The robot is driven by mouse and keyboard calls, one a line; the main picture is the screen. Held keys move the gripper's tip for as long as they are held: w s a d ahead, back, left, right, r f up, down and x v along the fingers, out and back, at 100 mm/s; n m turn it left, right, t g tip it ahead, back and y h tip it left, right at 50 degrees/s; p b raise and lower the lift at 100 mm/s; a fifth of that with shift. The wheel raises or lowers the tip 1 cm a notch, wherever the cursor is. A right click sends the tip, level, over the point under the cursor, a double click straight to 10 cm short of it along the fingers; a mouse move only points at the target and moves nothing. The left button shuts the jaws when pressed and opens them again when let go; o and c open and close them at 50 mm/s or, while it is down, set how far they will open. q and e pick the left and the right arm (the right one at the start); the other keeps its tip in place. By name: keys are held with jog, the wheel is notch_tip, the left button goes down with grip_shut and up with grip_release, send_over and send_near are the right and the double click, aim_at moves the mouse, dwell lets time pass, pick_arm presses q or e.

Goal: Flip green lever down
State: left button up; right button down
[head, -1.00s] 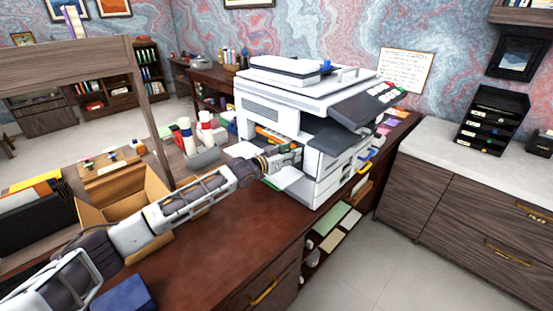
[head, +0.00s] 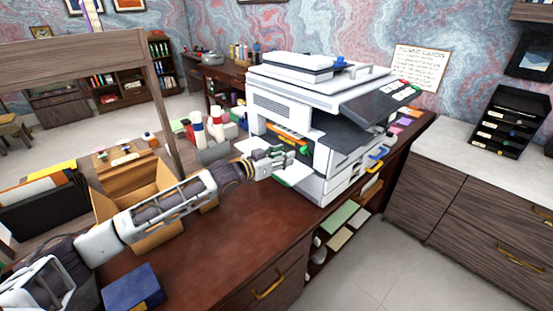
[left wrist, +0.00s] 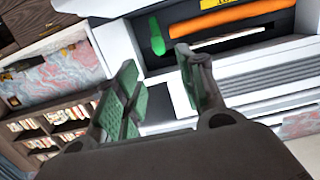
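The printer (head: 315,100) stands on the desk with its side opening facing my left arm. The green lever (left wrist: 157,36) sits inside that opening, next to an orange bar (left wrist: 230,17); in the head view the lever (head: 304,149) is small, just past my fingertips. My left gripper (head: 284,157) is just outside the opening. In the left wrist view its two fingers (left wrist: 156,62) are spread apart with nothing between them. The lever lies beyond the gap between the tips, apart from them. My right gripper is in neither view.
A cardboard box (head: 127,190), white and red bottles (head: 198,128) and a blue box (head: 132,287) stand around the arm. The desk top (head: 225,230) in front is clear.

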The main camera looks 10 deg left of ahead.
pick_arm(q)
jog(key=shift+v, duration=1.25)
